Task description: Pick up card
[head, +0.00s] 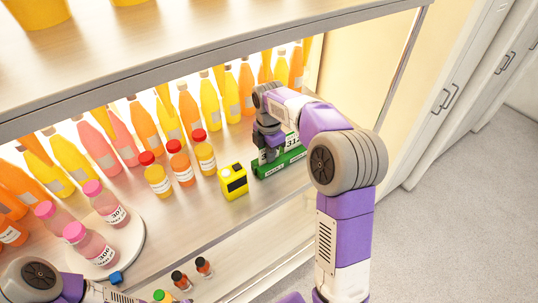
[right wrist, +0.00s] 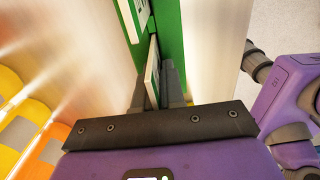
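A white card with large black digits (head: 291,143) stands upright in a green holder (head: 282,166) on the shelf, at the right of the bottles. My right gripper (head: 270,153) is at the left part of the card and hides some of it. In the right wrist view, a thin white card (right wrist: 152,75) is seen nearly edge-on between my two dark fingers, with the green holder (right wrist: 172,35) beyond. The fingers are apart around the card, with a gap at the right finger. The fingertips are partly hidden. My left arm enters at the lower left; its gripper is not visible.
A yellow box (head: 233,182) and several red-capped bottles (head: 182,167) stand left of the holder. Tall juice bottles line the back. A white round stand (head: 132,250) holds pink bottles. The upper shelf (head: 200,45) overhangs; open floor (head: 440,235) lies right.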

